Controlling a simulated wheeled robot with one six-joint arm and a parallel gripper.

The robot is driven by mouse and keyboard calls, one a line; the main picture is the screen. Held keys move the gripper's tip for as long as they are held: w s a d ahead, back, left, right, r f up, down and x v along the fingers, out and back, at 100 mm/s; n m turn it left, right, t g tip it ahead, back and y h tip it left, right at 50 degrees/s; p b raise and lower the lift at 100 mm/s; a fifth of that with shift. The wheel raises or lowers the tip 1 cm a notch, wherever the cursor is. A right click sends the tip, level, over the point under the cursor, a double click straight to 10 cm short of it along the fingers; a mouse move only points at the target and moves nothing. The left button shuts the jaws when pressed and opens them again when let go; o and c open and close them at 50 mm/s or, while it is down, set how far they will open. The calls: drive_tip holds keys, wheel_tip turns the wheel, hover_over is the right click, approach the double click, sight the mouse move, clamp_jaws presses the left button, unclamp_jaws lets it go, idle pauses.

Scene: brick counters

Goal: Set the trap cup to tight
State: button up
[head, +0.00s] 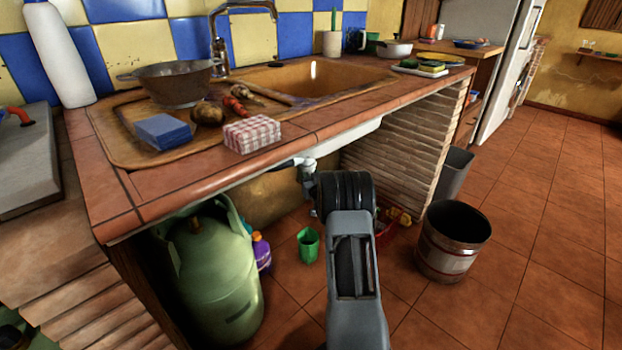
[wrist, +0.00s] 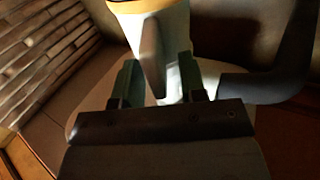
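In the wrist view a pale cup-like body with a yellowish rim, which looks like the trap cup (wrist: 172,28), fills the top centre. A dark upright fin or lever (wrist: 152,55) stands in front of it. My gripper (wrist: 158,68) is open, with one finger on each side of the fin and lower cup. Gaps show beside the fin; contact cannot be told. In the head view white drain pipework (head: 308,166) shows under the sink, just left of my arm. My arm hides the gripper and most of the trap there. The cup's tightness cannot be read.
A dark pipe (wrist: 265,88) bends close on the right in the wrist view. Under the counter stand a green gas cylinder (head: 215,275), a purple bottle (head: 261,252) and a green cup (head: 308,245). A metal bucket (head: 452,240) stands right of my arm. Open floor lies further right.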

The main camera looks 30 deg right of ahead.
clamp_jaws()
idle(0.3)
